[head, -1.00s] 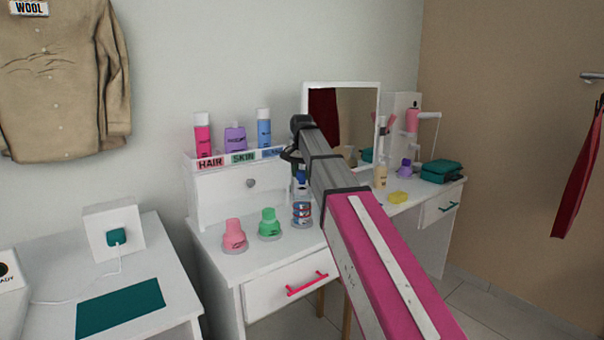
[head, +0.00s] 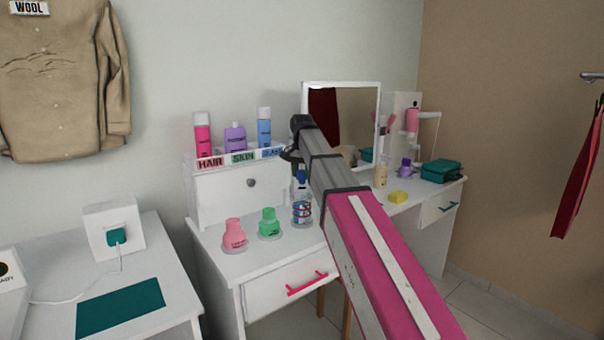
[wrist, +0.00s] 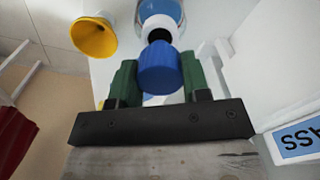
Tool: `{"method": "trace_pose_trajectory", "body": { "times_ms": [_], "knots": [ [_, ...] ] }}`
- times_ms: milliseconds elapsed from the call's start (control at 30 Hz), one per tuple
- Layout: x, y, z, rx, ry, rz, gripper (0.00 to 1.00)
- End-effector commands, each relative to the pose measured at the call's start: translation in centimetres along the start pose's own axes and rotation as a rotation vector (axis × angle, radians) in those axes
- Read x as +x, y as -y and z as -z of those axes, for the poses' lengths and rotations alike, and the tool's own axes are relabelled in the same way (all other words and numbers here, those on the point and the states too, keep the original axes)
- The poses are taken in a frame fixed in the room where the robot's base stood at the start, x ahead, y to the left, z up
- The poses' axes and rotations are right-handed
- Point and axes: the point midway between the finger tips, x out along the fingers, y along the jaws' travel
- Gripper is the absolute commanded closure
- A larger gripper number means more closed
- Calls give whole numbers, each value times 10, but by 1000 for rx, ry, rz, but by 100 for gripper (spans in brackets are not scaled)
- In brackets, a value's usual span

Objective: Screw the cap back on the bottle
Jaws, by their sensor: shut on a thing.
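The blue cap (wrist: 158,68) sits between the green fingers of my gripper (wrist: 158,75), which is shut on it. The bottle (wrist: 181,12) is just beyond the cap in the wrist view, its white neck and dark open mouth (wrist: 160,36) showing past the cap's far edge. The cap looks apart from the mouth and slightly off it; the exact gap is hard to judge. In the head view the clear bottle with a red and blue label (head: 302,211) stands upright on the white table, the blue cap (head: 301,178) above it. My arm hides most of the gripper there.
A pink bottle (head: 234,236) and a green bottle (head: 269,226) stand just left of the bottle. A white organizer (head: 225,197) is behind, the mirror (head: 357,100) behind right. A yellow cone-shaped thing (wrist: 93,38) shows in the wrist view.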

Motion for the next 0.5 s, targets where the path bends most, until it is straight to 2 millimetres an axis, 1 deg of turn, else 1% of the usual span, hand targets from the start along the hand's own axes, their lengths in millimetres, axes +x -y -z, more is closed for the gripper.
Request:
{"method": "trace_pose_trajectory", "body": {
  "times_ms": [500],
  "knots": [
    [10, 0, 0, 0, 0, 0, 86]
  ]
}}
